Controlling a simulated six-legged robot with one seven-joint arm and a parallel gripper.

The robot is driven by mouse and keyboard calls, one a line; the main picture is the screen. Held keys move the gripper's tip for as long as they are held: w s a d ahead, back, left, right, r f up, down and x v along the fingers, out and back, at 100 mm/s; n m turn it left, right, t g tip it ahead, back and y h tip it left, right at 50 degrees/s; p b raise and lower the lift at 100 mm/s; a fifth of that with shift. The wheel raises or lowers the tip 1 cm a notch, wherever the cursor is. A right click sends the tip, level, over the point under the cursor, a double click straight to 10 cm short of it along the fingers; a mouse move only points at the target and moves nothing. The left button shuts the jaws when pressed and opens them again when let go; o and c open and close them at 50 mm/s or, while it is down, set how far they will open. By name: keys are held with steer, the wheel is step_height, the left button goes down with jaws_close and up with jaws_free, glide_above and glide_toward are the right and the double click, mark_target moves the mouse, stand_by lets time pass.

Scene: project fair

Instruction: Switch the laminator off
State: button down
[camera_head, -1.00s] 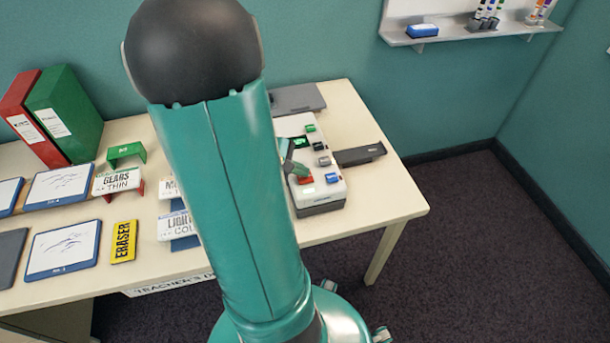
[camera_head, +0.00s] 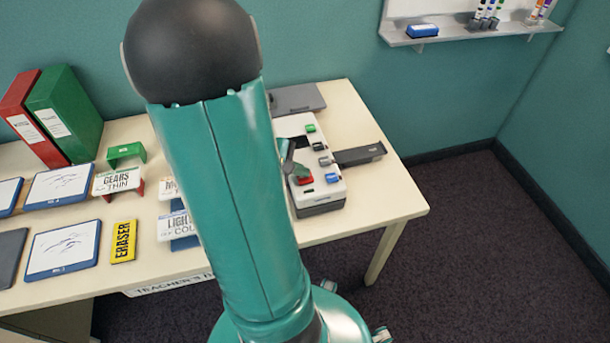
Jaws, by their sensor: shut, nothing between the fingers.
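The laminator (camera_head: 324,199) is a white machine with a grey base on the right part of the table. On its top are a green button (camera_head: 310,128), grey buttons, a blue button (camera_head: 331,177), a red switch (camera_head: 306,180) and a small screen (camera_head: 299,142), which is dark. My gripper (camera_head: 291,167) is shut and empty. Its tip shows past the right edge of my arm, just above and left of the red switch; I cannot tell whether they touch. My arm hides the rest of the gripper and the laminator's left side.
A dark grey tray (camera_head: 360,156) juts from the laminator's right side. A grey flat device (camera_head: 298,99) lies behind it. Signs, framed sheets, a yellow eraser box (camera_head: 124,241) and red and green binders (camera_head: 66,115) cover the table's left. A wall shelf (camera_head: 470,38) holds markers.

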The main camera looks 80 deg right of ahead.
mark_target(300, 178)
steer(key=shift+r, duration=0.55)
step_height(300, 178, up, 6)
stand_by(0.6)
stand_by(0.4)
steer(key=w+a+r+t+y, duration=0.1)
steer(key=w+a+r+t, duration=0.4)
steer(key=w+a, duration=0.6)
steer(key=w+a+r+t+y, duration=0.1)
steer(key=w+a+r+t, duration=0.35)
steer(key=w+a, duration=0.65)
steer(key=s+a+r+n+t+y, duration=0.1)
steer(key=a+r, duration=0.1)
steer(key=a, duration=0.6)
steer(key=s+a+r+t+y, duration=0.1)
steer(key=a+t+y, duration=0.1)
steer(key=a, duration=0.5)
steer(key=shift+s+a+r+n, duration=0.4)
steer(key=shift+s, duration=0.1)
